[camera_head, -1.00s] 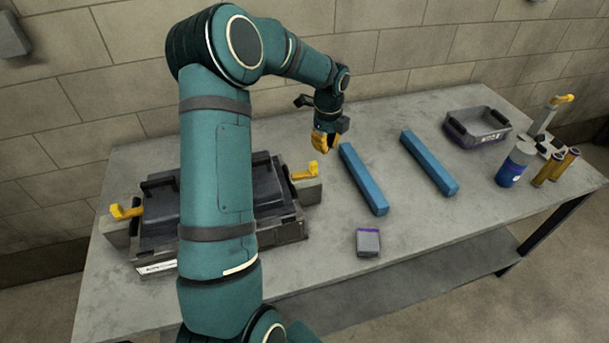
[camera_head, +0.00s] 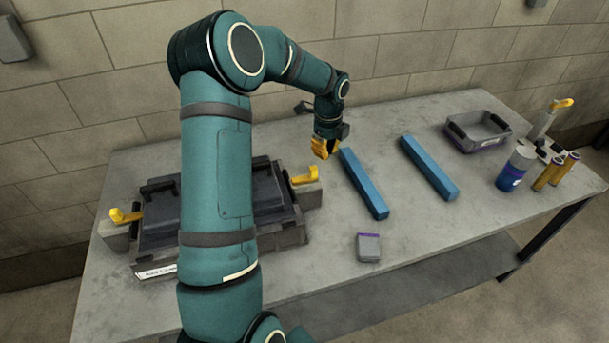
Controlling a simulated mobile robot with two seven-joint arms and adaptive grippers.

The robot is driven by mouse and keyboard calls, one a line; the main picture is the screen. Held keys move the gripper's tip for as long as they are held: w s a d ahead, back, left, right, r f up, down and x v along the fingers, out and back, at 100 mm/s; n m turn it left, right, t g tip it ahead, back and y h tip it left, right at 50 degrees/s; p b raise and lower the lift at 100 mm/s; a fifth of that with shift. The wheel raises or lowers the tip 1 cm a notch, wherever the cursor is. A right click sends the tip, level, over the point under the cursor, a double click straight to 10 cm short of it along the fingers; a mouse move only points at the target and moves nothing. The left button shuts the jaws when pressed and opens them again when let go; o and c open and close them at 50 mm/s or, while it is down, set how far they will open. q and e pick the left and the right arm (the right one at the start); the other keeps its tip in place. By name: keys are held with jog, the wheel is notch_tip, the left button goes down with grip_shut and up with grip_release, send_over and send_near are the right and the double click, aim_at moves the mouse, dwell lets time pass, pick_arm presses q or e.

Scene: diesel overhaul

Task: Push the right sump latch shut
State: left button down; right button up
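The sump is a dark box-like unit (camera_head: 273,192) on the left of the bench, partly hidden behind my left arm. Its right latch (camera_head: 303,177) is a yellow lever on a grey block at the right side, with its tip raised. The left latch (camera_head: 125,215), also yellow, is at the other side. My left gripper (camera_head: 324,150) has yellow fingertips. It is behind and slightly right of the right latch, apart from it in the picture. Its fingers look close together with nothing between them. My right gripper is not in view.
Two blue bars (camera_head: 363,183) (camera_head: 429,167) lie right of the sump. A small grey block (camera_head: 368,247) lies in front. A grey bin (camera_head: 494,143), a blue-and-white bottle (camera_head: 515,168) and yellow cylinders (camera_head: 550,173) stand at the right. The wall is close behind.

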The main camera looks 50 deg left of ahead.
aim_at(313, 168)
pick_arm(q)
jog(key=shift+f, duration=0.3)
dwell(0.4)
jog(key=shift+f+b, duration=0.35)
jog(key=shift+f+b, duration=0.8)
jog(key=shift+f, duration=0.75)
jog(key=shift+r+p, duration=0.3)
jog(key=shift+p, duration=0.05)
jog(key=shift+s, duration=0.1)
jog(key=shift+s+a, duration=0.25)
jog(key=shift+s, duration=0.05)
jog(key=shift+s+a, duration=0.25)
jog(key=shift+s, duration=0.2)
jog(key=shift+s+a, duration=0.2)
jog(key=shift+s, duration=0.25)
jog(key=shift+s+a, duration=0.15)
jog(key=shift+s, duration=0.15)
jog(key=shift+s+a, duration=0.2)
jog(key=shift+s, duration=0.2)
